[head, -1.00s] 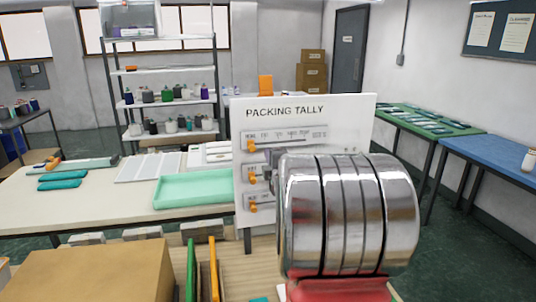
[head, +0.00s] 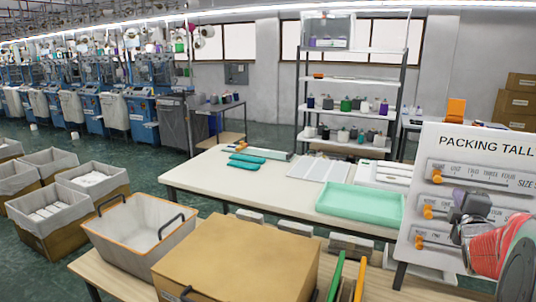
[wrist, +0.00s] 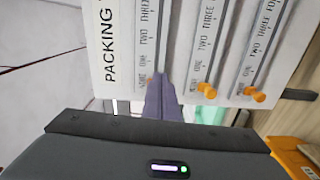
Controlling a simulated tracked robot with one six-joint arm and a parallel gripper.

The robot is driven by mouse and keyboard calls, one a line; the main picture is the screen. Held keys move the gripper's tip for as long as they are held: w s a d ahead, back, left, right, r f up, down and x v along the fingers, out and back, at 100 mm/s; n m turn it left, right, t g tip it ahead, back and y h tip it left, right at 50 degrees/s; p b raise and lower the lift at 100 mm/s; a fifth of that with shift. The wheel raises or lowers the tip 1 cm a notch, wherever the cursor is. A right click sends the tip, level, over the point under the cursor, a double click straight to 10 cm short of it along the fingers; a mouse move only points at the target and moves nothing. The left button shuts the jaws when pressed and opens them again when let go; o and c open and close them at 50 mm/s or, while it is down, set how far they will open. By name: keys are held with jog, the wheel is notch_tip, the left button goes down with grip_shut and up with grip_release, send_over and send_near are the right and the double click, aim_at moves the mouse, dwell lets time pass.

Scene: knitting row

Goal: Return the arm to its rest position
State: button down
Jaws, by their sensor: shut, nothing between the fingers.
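My gripper (head: 468,203) is at the right edge of the head view, in front of the white packing tally board (head: 462,130). In the wrist view its two dark fingers (wrist: 160,98) are together, with nothing held. The board (wrist: 108,25) has three slider slots with orange knobs. In the head view, the top knob (head: 437,176), middle knob (head: 428,211) and bottom knob (head: 420,243) are at the left ends. The wrist view shows two knobs clearly; the fingers cover most of the near end of the other slot. I cannot tell whether they touch the board.
A cardboard box (head: 235,258) and a grey bin (head: 140,235) stand at the front. A white table (head: 240,190) behind holds a mint tray (head: 360,205) and teal items (head: 247,162). Green and orange upright pieces (head: 337,275) stand near the board.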

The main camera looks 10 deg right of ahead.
jog(key=s+f+m+g, duration=0.4)
jog(key=f+m+g, duration=0.15)
jog(key=f, duration=0.45)
jog(key=s+a+f+m+g+y, duration=0.3)
jog(key=s+a+f+m, duration=0.25)
jog(key=a, duration=0.25)
jog(key=s+a+r+y, duration=0.1)
jog(key=s+a, duration=0.4)
jog(key=a, duration=0.7)
jog(key=s+a+r+y, duration=0.2)
jog(key=s+a, duration=0.3)
jog(key=a, duration=0.7)
jog(key=s+a+r+g+y, duration=0.1)
jog(key=s+a+y, duration=0.2)
jog(key=a, duration=0.9)
jog(key=s, duration=0.3)
jog(key=shift+r, duration=0.25)
jog(key=shift+a, duration=0.2)
